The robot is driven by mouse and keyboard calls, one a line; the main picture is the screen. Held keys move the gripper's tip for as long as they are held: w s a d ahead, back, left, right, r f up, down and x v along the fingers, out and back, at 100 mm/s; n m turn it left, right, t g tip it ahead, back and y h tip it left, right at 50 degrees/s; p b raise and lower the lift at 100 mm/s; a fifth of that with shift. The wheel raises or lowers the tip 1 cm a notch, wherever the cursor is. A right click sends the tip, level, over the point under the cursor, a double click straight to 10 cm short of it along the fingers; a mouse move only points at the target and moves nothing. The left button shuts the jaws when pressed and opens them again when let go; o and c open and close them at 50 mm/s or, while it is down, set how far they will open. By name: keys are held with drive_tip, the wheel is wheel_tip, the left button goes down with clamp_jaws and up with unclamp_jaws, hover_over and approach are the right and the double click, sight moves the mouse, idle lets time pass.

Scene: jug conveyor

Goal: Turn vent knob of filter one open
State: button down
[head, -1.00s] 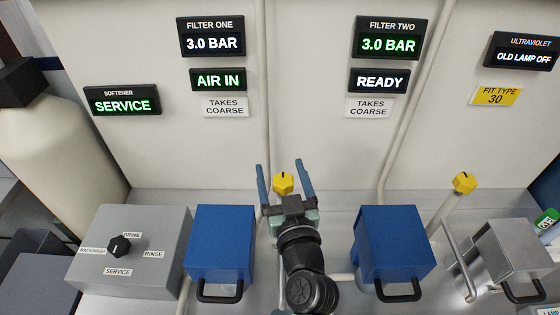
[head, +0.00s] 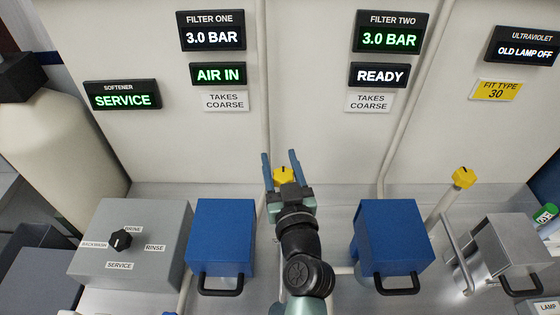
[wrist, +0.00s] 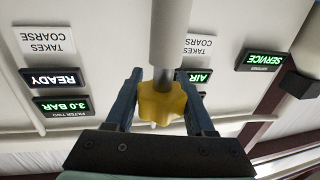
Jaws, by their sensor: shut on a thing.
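A yellow lobed knob (head: 284,175) sits between the two blue housings, just right of the left one. My gripper (head: 280,154) is shut on it, one blue finger on each side. In the wrist view, the knob (wrist: 162,104) sits on the end of a pale pipe, between my gripper's fingers (wrist: 162,84). The knob's dark pointer mark is partly hidden, so its angle is hard to read. The filter one display (head: 212,38) reads 3.0 BAR, and the sign below it (head: 218,74) reads AIR IN.
The left blue housing (head: 222,235) and right blue housing (head: 391,235) stand either side of my arm. A second yellow knob (head: 463,177) is on a pipe at the right. A grey box (head: 130,250) with a black dial stands at the left. The wall panel rises behind.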

drive_tip(key=shift+f+n+y+b, duration=0.3)
drive_tip(key=shift+y+b, duration=0.2)
drive_tip(key=shift+b, duration=0.65)
drive_tip(key=n+g+y+b, duration=0.4)
drive_tip(key=b, duration=0.3)
drive_tip(key=s+a+n+g+y+b, duration=0.1)
drive_tip(key=n+g+y+b, duration=0.3)
drive_tip(key=b, duration=0.3)
drive_tip(key=s+a+n+g+y+b, duration=0.1)
drive_tip(key=n+g+y+b, duration=0.2)
drive_tip(key=b, duration=0.4)
drive_tip(key=shift+s+a+r+n+g+y+b, duration=0.1)
drive_tip(key=shift+a+r+n+g+y+b, duration=0.1)
drive_tip(key=shift+g+y, duration=0.2)
drive_tip(key=shift+s+a+r+n+g+y+b, duration=0.1)
drive_tip(key=shift+n+g+y+b, duration=0.15)
drive_tip(key=shift+y, duration=0.25)
drive_tip(key=shift+g, duration=0.35)
drive_tip(key=shift+c, duration=1.3)
unclamp_jaws()
